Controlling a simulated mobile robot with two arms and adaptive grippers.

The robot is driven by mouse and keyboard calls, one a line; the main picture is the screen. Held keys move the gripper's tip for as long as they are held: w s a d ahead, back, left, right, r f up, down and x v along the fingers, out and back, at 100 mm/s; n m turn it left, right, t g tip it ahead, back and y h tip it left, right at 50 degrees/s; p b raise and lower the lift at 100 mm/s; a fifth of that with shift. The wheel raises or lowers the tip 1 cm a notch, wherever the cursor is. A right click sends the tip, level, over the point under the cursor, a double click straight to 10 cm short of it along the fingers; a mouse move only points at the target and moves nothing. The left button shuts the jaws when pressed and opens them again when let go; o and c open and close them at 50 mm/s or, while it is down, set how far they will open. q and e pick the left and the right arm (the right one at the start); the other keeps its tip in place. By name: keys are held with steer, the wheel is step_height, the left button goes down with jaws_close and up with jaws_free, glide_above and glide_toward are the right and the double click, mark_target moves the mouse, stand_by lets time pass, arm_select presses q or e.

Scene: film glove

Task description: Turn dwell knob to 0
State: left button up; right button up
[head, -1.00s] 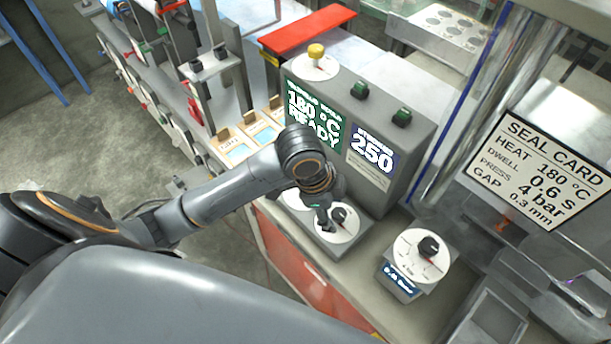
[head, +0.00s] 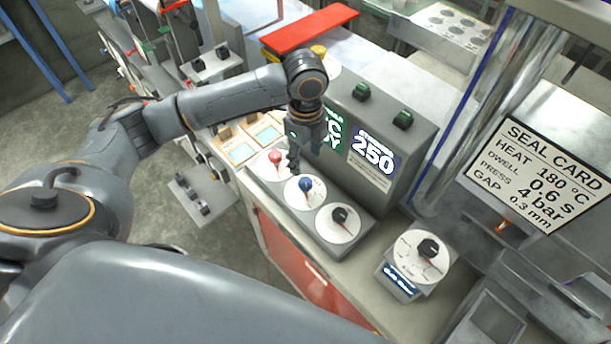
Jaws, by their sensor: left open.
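A row of three dials with white faces sits on a grey panel: a red knob (head: 275,156), a blue knob (head: 306,184) and a black knob (head: 340,214). Their labels are too small to read, so I cannot tell from the picture which is dwell. My left gripper (head: 294,166) points down over the row, open, with its fingertips between the red and blue knobs. I cannot tell whether it touches either. It hides part of the display behind it. My right gripper is not in view.
A grey control box (head: 385,120) with green switches and a "250" readout stands behind the dials. Another black-knobbed dial (head: 427,250) stands to the right. A seal card (head: 540,172) lists dwell 0.6 s. A red bar (head: 310,30) lies at the back.

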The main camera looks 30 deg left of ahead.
mark_target(305, 182)
arm_select(q)
step_height(305, 182, down, 10)
steer(key=shift+r+p, duration=0.25)
steer(key=shift+p, duration=0.6)
steer(key=c, duration=1.2)
